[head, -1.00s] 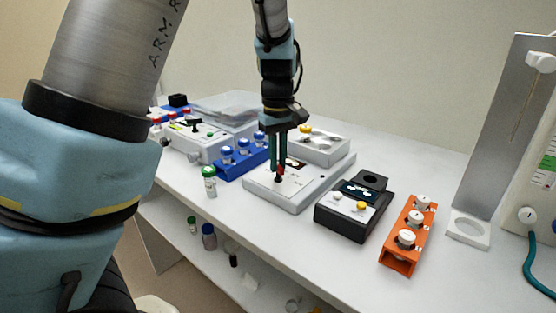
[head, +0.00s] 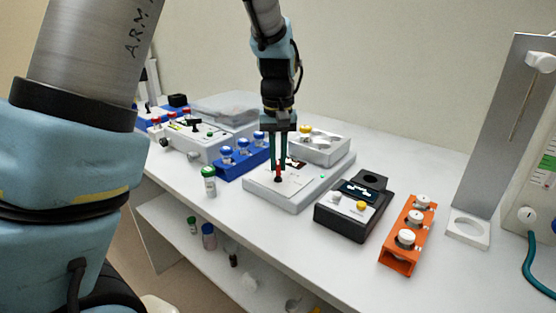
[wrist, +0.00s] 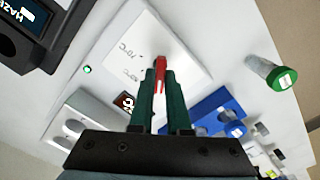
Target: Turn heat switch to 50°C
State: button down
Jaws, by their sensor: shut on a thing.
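The heat switch (wrist: 160,63) is a small red lever on a white plate with handwritten °C marks, seen in the wrist view. The plate (head: 296,185) lies on top of a white box-like device (head: 318,188) on the bench. My gripper (wrist: 160,80) has its dark green fingers shut on the red lever from above. In the head view my gripper (head: 279,168) points straight down at the plate. A small green light (head: 322,177) glows on the device.
A blue rack (head: 240,160) with capped vials and a lone green-capped vial (head: 209,182) stand left of the device. A black instrument (head: 352,212) and an orange rack (head: 408,240) stand to the right. A grey-white tray (head: 322,147) sits behind the fingers.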

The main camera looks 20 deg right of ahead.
aim_at(278, 165)
jog(key=shift+m, duration=1.6)
jog(key=c, duration=0.9)
grip_release()
notch_tip(278, 165, up, 11)
jog(key=shift+f+b, duration=0.1)
jog(key=shift+b, duration=0.65)
